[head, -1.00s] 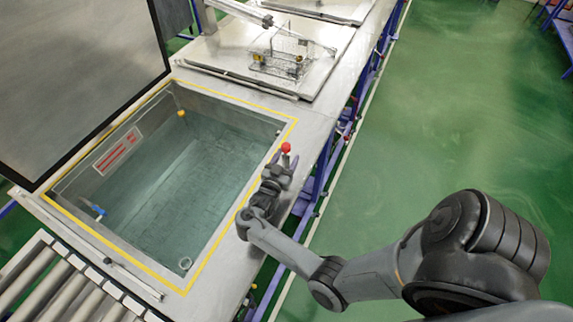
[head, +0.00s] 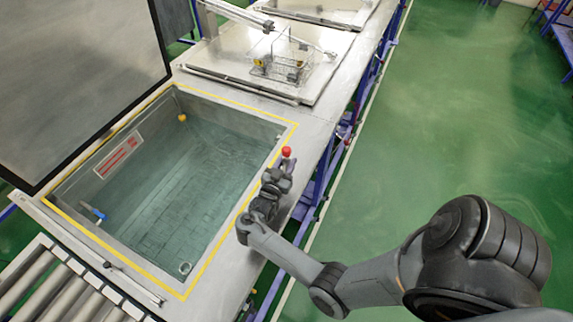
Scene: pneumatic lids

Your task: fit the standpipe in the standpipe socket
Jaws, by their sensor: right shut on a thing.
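My right gripper (head: 277,178) is over the tank's right rim, shut on a small part just below a red ball knob (head: 286,152). The fingers hide most of that part. A small pale ring (head: 184,268) lies at the near right corner inside the tank (head: 238,222); it looks like the standpipe socket, but it is too small to be sure. I cannot make out the standpipe for certain. A blue piece with a pale end (head: 95,212) is at the tank's left wall. My left gripper is not in view.
A large grey lid (head: 85,75) stands raised at the tank's left. A wire basket (head: 283,68) sits on a closed lid (head: 225,60) behind the tank. A roller conveyor (head: 50,290) is at the near left. Green floor (head: 450,110) lies clear to the right.

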